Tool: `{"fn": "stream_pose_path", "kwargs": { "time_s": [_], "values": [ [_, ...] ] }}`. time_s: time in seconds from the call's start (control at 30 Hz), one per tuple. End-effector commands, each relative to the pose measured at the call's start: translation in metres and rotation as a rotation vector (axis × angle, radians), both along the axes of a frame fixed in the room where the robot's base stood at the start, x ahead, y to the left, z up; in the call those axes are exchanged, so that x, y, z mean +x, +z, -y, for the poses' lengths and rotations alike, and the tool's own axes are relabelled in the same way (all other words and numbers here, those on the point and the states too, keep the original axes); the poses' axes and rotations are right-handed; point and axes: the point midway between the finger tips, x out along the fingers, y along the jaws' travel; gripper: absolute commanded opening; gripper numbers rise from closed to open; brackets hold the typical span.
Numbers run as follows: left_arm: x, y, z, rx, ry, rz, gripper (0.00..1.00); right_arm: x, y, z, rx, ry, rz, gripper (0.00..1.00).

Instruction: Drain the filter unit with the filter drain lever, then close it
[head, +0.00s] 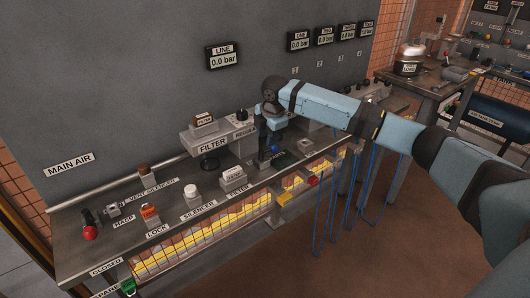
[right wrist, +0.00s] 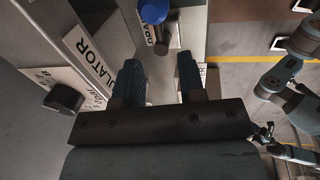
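The filter unit (head: 208,163), marked FILTER, hangs on the panel above the bench. My right gripper (head: 267,152) is low over the bench, right of the filter and by the regulator; its fingers are small and dark there. In the right wrist view my right gripper (right wrist: 160,78) is open, its two dark fingers apart with nothing between them. A blue-knobbed lever (right wrist: 153,11) stands just beyond the fingertips, apart from them. A label beside it is only partly readable. What looks like my left gripper (right wrist: 263,133) is small at the right of that view.
The regulator sign (right wrist: 88,58) and a dark knob (right wrist: 65,99) are close left of my right gripper. On the bench are a red-knobbed valve (head: 89,231), an orange lock tag (head: 149,211) and a white silencer (head: 190,190). The LINE gauge (head: 225,56) reads 0.0 bar.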

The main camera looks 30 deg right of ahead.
Motion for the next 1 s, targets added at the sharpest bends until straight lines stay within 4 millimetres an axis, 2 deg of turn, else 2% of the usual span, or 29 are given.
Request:
{"fn": "stream_pose_path", "kwargs": {
  "time_s": [0.03, 0.1, 0.3, 0.5, 0.73, 0.9, 1.0],
  "values": [
    [0.000, -0.002, 0.000, -0.002, 0.000, 0.003, 0.36, 0.002, -0.014, 0.000, 0.000, 0.000, -0.003, 0.37],
    [0.001, -0.001, 0.001, -0.006, -0.001, 0.008, 0.36, 0.004, -0.026, -0.001, 0.001, 0.000, -0.002, 0.37],
    [0.002, 0.004, 0.002, -0.014, -0.004, 0.020, 0.36, 0.010, -0.051, -0.001, 0.001, 0.000, 0.000, 0.37],
    [0.002, 0.003, 0.002, -0.015, -0.004, 0.019, 0.36, 0.012, -0.060, -0.001, 0.000, 0.001, 0.000, 0.37],
    [0.002, 0.002, 0.002, -0.014, -0.005, 0.019, 0.36, 0.012, -0.060, -0.001, 0.000, 0.001, 0.001, 0.37],
    [0.002, 0.002, 0.002, -0.014, -0.005, 0.018, 0.36, 0.012, -0.060, -0.001, 0.000, 0.001, 0.001, 0.01],
    [0.001, 0.002, 0.002, -0.014, -0.005, 0.018, 0.36, 0.012, -0.059, -0.001, 0.000, 0.000, 0.001, 0.01]
  ]
}}
